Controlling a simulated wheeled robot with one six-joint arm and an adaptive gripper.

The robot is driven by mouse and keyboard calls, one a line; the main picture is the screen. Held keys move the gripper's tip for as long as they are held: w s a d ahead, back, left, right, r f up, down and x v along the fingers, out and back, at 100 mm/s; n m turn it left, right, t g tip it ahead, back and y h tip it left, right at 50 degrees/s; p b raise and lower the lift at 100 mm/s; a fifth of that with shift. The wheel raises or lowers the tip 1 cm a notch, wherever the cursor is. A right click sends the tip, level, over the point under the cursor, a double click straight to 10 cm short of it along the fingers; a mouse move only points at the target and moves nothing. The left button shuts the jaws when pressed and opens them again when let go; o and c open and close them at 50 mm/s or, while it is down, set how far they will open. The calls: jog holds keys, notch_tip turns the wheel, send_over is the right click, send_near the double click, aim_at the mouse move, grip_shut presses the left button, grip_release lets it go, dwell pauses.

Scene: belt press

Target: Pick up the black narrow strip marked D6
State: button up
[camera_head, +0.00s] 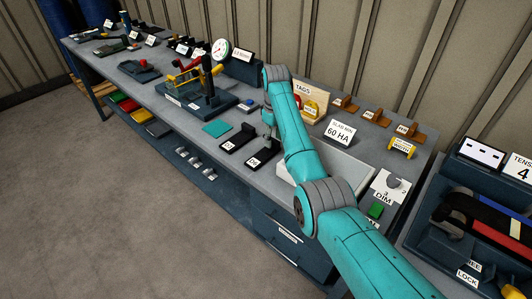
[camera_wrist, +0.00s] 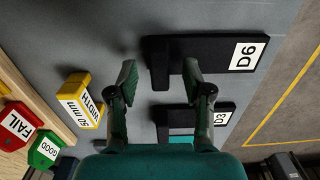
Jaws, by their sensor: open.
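The black narrow strip marked D6 (camera_wrist: 212,50) lies flat on the grey bench in the wrist view, its white label at the right end and a raised black block at its left end. In the head view it is the right one of two black strips (camera_head: 267,151), partly behind my arm. My gripper (camera_wrist: 159,70) is open and empty. Its fingertips appear on either side of the raised block, one left and one right over the strip. I cannot tell the height gap. A similar black strip marked D3 (camera_wrist: 205,113) lies beside it, partly behind the right finger.
A teal mat (camera_head: 217,128) lies left of the strips. A yellow width block (camera_wrist: 82,100) and green and red tags (camera_wrist: 45,151) stand left in the wrist view. The bench front edge is near the labels.

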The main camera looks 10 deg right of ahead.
jog(key=shift+f, duration=0.95)
grip_shut()
jog(key=shift+r, duration=0.1)
notch_tip(320, 180, up, 10)
jog(key=shift+f, duration=0.1)
